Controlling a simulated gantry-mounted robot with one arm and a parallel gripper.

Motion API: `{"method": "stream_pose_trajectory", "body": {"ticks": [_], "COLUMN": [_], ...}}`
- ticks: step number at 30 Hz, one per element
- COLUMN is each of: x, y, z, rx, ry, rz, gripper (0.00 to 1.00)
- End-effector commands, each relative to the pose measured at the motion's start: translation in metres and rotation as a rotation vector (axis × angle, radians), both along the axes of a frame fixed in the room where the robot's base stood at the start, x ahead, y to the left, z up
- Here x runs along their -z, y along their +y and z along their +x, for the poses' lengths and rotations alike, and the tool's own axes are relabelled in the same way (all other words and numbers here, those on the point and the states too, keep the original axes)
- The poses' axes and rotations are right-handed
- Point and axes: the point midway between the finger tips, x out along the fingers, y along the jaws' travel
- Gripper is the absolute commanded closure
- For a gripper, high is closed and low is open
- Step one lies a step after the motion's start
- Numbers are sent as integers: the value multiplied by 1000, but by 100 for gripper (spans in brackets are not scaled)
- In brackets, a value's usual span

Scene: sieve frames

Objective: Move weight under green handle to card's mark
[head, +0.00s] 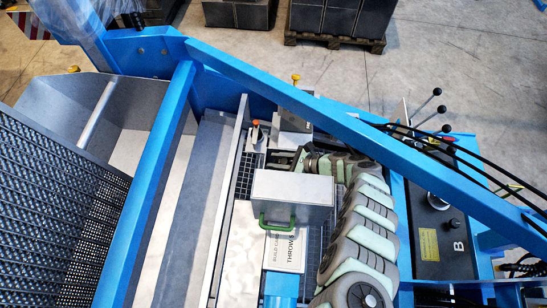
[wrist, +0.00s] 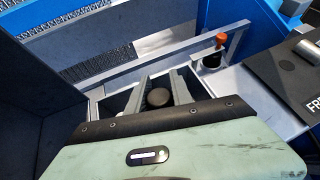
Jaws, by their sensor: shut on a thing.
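A grey box (head: 293,187) with a green handle (head: 277,222) on its front stands in the middle of the head view. A white card (head: 285,253) with print reading "BUILD CARD" and "THROW" lies just in front of it; I cannot make out its mark. My gripper (wrist: 158,84) is behind the box, beyond its far edge, and mostly hidden in the head view. In the wrist view its two grey fingers are shut on a dark, round-topped weight (wrist: 157,97). The weight's lower part is hidden by my wrist housing. The green handle is outside the wrist view.
An orange-topped item (head: 256,123) stands in a dark cup behind the grid; it also shows in the wrist view (wrist: 221,39). A blue beam (head: 290,95) crosses above the work area. A lever panel (head: 440,240) is at right. A dark lettered plate (wrist: 285,70) lies right of the cup.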

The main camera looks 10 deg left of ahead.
Motion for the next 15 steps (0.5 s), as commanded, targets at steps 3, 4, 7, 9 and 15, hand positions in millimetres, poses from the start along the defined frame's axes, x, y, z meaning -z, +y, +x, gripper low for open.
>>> {"method": "stream_pose_trajectory", "body": {"ticks": [3,4,7,9,15], "x": [0,0,0,0,0], "y": [3,3,3,3,2], "z": [-2,-2,-2,-2,-1], "rx": [-5,-5,-5,-5,-4], "ry": [2,2,2,2,2], "rz": [3,3,3,4,3], "gripper": [100,100,100,72,55]}}
